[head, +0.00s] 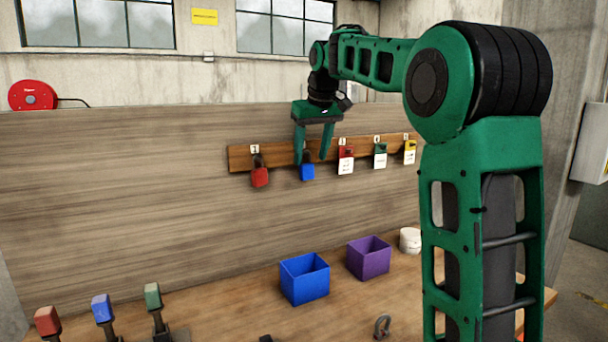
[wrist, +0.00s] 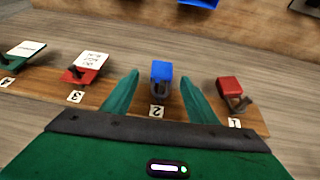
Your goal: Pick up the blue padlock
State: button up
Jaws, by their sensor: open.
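The blue padlock (head: 307,172) hangs on the wooden strip on the back panel, between a red padlock and a tagged red lock. In the wrist view the blue padlock (wrist: 161,72) is at the number 2 label, between my two fingers in the picture. My gripper (head: 314,160) is open, pointing down in front of the strip, with its fingers on either side of the blue padlock. In the wrist view my gripper (wrist: 159,78) shows both fingertips apart. I cannot tell whether either finger touches the lock.
On the strip hang a red padlock (head: 260,177), a tagged red lock (head: 346,160), a green one (head: 380,156) and a yellow one (head: 410,152). Below stand a blue bin (head: 304,279) and a purple bin (head: 369,258). Coloured handles (head: 103,309) stand at lower left.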

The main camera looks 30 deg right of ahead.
aim_at(308, 164)
jog(key=shift+x, duration=2.7)
jog(key=shift+w+a+r, duration=0.15)
jog(key=shift+w+a, duration=0.05)
jog(key=shift+c, duration=0.3)
jog(key=c, duration=1.1)
